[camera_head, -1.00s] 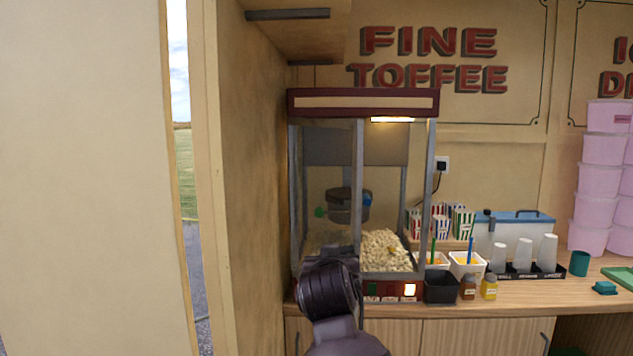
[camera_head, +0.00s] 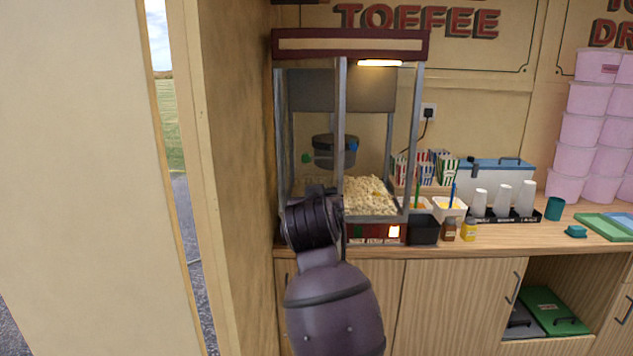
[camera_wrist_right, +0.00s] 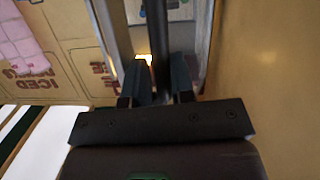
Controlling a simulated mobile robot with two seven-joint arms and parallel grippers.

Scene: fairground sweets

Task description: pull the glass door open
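The popcorn cabinet (camera_head: 351,46) stands on the counter against the wall, with popcorn inside. Its glass door shows an upright metal edge (camera_head: 340,125) near the middle of the front. The door appears swung partly outward, with the right part of the front uncovered. My right arm (camera_head: 335,300) reaches up to the door's lower part and hides the handle in the head view. In the right wrist view a dark upright handle bar (camera_wrist_right: 160,35) runs between the fingers of my right gripper (camera_wrist_right: 160,80), which look closed on it. My left gripper is not in view.
A wooden partition (camera_head: 235,150) stands close to the left of the cabinet. The floor cupboards (camera_head: 450,300) are below.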

